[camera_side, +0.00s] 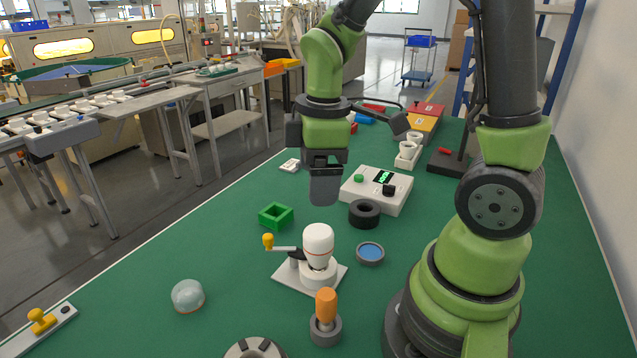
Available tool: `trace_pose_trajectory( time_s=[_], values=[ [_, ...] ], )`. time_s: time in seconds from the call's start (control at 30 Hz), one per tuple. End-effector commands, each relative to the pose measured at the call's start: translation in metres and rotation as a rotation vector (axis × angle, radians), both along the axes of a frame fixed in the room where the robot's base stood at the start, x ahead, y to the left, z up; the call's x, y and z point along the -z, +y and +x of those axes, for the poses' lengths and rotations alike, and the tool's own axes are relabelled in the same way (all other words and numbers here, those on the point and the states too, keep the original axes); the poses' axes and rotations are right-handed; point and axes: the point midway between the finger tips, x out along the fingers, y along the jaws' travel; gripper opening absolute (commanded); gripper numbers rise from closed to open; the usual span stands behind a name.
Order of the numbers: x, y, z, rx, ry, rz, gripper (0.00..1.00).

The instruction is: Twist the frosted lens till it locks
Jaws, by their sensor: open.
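My gripper (325,188) hangs fingers down above the middle of the green table, well above the bulb fixture and apart from it. Its fingers overlap from this side, and nothing shows held between them. A white bulb-shaped part (318,238) with a rounded top stands upright in a fixture (290,276) with a white base plate. A thin reddish line runs around it below the top. The fixture has a yellow-knobbed lever (268,241) pointing left. A separate translucent, frosted-looking dome (188,295) with an orange rim lies on the table at the left.
An orange-handled tool (326,305) stands in a grey holder in front of the fixture. A blue-centred dish (370,252), a black ring (364,213), a green square frame (276,215) and a white control box (376,190) are nearby. The table is clear between dome and frame.

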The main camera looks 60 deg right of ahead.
Motion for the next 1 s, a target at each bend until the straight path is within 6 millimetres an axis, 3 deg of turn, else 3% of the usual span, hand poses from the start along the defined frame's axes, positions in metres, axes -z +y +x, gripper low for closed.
trace_pose_trajectory(
  time_s=[0.2, 0.37, 0.73, 1.0],
  values=[
    [0.024, -0.007, 0.003, -0.143, 0.073, -0.012, 0.84],
    [0.038, -0.007, 0.002, -0.150, 0.080, -0.010, 0.84],
    [0.099, -0.007, 0.001, -0.147, 0.081, -0.009, 0.84],
    [0.120, -0.007, 0.003, -0.146, 0.075, -0.009, 0.84]
  ],
)
